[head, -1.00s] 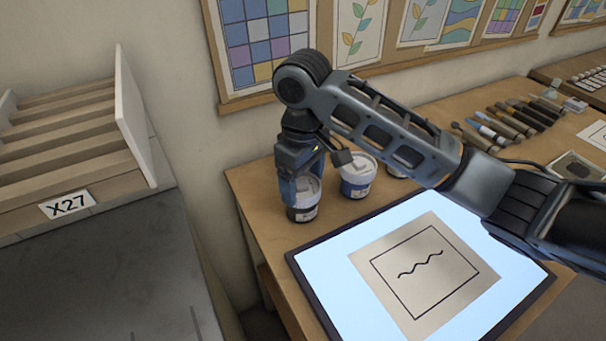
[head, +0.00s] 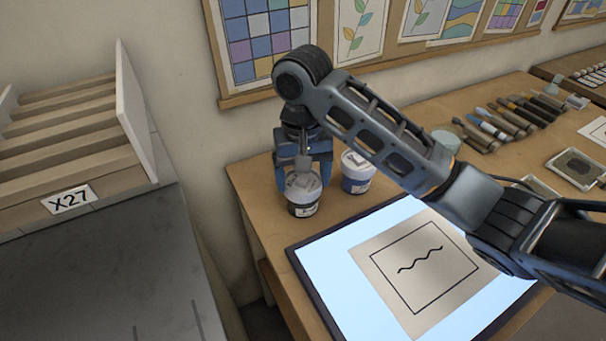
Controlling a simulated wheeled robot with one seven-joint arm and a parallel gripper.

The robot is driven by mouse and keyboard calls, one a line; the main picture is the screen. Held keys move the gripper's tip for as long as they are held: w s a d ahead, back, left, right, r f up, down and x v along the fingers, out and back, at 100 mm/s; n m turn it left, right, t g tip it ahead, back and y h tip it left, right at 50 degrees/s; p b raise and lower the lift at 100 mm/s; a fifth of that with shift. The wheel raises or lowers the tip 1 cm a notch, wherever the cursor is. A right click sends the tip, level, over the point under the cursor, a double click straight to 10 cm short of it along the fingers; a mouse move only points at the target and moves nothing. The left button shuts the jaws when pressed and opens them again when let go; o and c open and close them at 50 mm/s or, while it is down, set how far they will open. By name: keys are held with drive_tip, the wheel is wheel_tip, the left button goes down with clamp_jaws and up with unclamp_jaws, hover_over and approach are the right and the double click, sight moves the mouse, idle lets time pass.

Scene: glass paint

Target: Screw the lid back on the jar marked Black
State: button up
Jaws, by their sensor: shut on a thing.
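My gripper (head: 304,178) points down over the nearest jar (head: 303,209), at the left end of the wooden table. Its blue fingers are shut on the pale lid (head: 302,186) at the top of that jar, one finger on each side. The jar has a dark band and a white label, and it stands upright. The label's words are too small to read. The lid appears to sit on the jar's rim, but I cannot tell how tightly.
A second jar with a blue band (head: 357,174) stands close to the right. A lit panel (head: 330,258) with a drawn sheet (head: 425,262) lies in front. Several tools (head: 510,118) lie farther right. A slotted rack (head: 75,130) stands at the left.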

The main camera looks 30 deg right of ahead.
idle(0.3)
drive_tip(key=m, duration=0.7)
drive_tip(key=shift+a+f, duration=0.1)
drive_tip(key=o, duration=0.9)
drive_tip(key=shift+c, duration=0.2)
drive_tip(key=shift+r, duration=3.05)
